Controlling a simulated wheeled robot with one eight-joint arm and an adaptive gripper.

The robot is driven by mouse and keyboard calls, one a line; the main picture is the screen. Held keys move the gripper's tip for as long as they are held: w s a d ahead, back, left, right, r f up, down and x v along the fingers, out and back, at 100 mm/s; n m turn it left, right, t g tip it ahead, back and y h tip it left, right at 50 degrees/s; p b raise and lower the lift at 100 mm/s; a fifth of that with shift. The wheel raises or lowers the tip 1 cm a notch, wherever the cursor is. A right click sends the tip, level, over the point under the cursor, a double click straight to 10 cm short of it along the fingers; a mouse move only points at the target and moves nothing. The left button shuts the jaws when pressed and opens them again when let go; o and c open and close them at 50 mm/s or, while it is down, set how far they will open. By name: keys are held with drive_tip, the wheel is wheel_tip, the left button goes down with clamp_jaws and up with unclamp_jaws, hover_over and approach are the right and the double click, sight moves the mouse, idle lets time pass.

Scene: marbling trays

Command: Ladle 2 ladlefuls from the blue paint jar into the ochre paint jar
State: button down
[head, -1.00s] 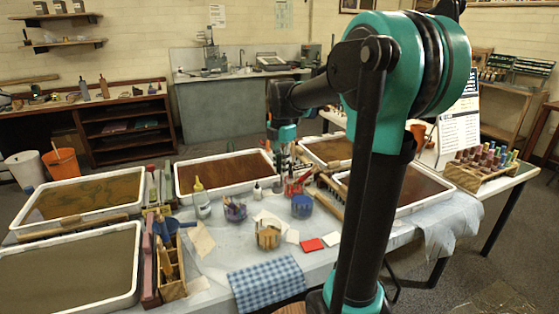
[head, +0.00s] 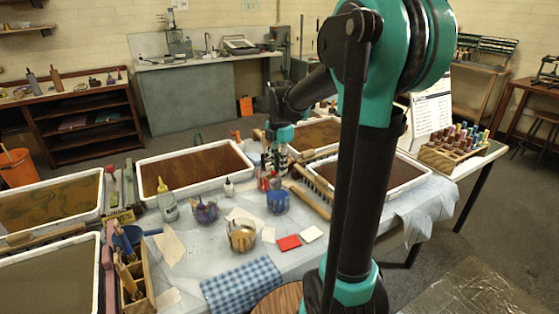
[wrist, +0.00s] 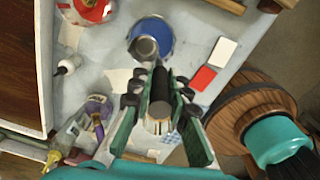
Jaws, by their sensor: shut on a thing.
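The blue paint jar (head: 278,203) stands on the covered table; in the wrist view the blue jar (wrist: 158,27) is ahead of my fingers. The ochre paint jar (head: 242,236) stands nearer and to the left; in the wrist view, it (wrist: 157,127) is partly hidden beneath my gripper. My gripper (wrist: 160,92) is shut on a dark handle, the ladle's by its look. A round grey metal bowl (wrist: 146,47) shows over the blue jar's near part; I cannot tell whether it is inside. In the head view my gripper (head: 276,150) is above and behind the blue jar.
A purple jar (head: 205,211) stands left of the blue jar, and red and white cards (head: 289,243) lie in front of it. A checked cloth (head: 240,285) lies at the front edge. A brown-filled tray (head: 193,171) and a bottle (head: 167,204) are to the left.

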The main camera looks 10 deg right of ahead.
drive_tip(key=shift+f, duration=3.6)
drive_tip(key=shift+r, duration=0.15)
drive_tip(key=shift+r, duration=4.7)
